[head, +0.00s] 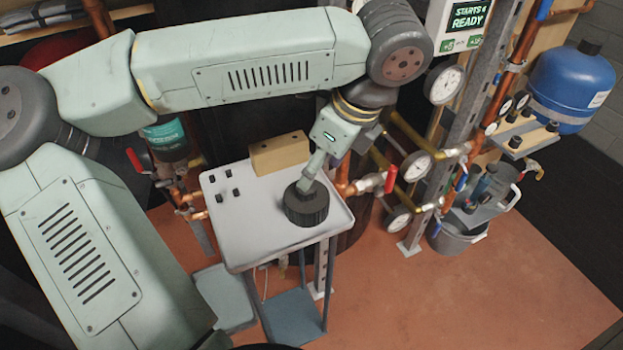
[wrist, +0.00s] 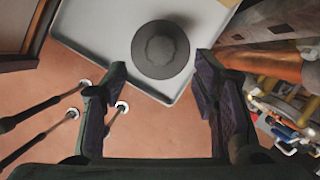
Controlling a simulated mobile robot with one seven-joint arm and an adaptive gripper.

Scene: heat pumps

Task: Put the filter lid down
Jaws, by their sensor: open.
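The filter lid (head: 306,208) is a dark, round, ribbed cap. It rests on the light grey tray table (head: 262,236), toward the tray's front right. In the wrist view the lid (wrist: 160,50) shows from above with a raised middle knob, near the tray's edge (wrist: 110,65). My gripper (head: 309,180) is above the lid in the head view. In the wrist view my gripper (wrist: 160,85) has its two fingers wide apart, with nothing between the tips. The lid appears just beyond the fingertips, apart from them.
A wooden block (head: 279,154) and several small dark pieces (head: 222,185) sit on the tray's back and left. Copper pipes, gauges (head: 443,83) and red-handled valves (head: 390,180) stand close on the right. A grey bucket (head: 457,238) is on the floor. Open floor (head: 480,300) lies at front right.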

